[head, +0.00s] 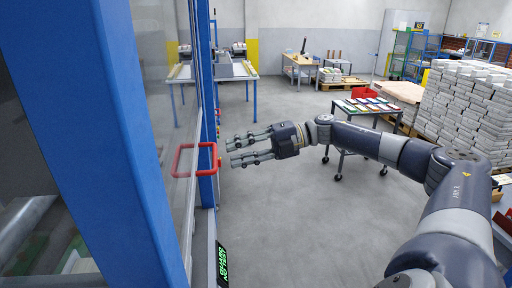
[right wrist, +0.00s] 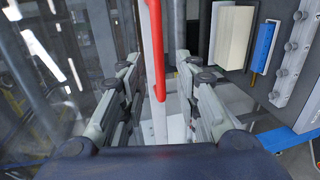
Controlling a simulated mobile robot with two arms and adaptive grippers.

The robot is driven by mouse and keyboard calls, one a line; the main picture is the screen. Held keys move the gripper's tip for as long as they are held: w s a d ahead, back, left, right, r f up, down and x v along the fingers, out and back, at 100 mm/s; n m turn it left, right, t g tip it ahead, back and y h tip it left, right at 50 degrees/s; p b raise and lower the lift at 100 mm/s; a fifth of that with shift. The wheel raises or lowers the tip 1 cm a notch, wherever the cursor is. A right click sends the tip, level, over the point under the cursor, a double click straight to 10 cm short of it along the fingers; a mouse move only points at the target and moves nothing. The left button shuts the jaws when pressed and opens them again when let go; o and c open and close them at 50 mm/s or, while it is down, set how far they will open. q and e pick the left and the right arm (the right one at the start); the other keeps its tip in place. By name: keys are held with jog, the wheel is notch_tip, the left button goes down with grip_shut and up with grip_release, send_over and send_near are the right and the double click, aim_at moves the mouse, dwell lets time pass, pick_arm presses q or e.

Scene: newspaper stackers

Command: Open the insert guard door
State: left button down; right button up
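The insert guard door (head: 176,60) is a clear panel in the left of the head view, beside thick blue framing. Its red loop handle (head: 196,146) stands at the edge near a blue post. My right gripper (head: 231,153) is open and empty, its two fingers pointing left at the handle and seemingly just short of it. In the right wrist view, the red handle (right wrist: 155,45) runs upright between the lines of the open fingers (right wrist: 158,62); contact is not visible. The door looks closed, though its edge is partly hidden. My left gripper is not in view.
A blue post (head: 206,100) stands behind the handle, and a green-lettered display (head: 222,265) sits low beside the frame. A wheeled cart (head: 338,108) with coloured items and stacked paper bundles (head: 465,110) stand to the right. The grey floor (head: 290,225) between is clear.

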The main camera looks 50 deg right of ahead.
jog(key=shift+v, duration=2.8)
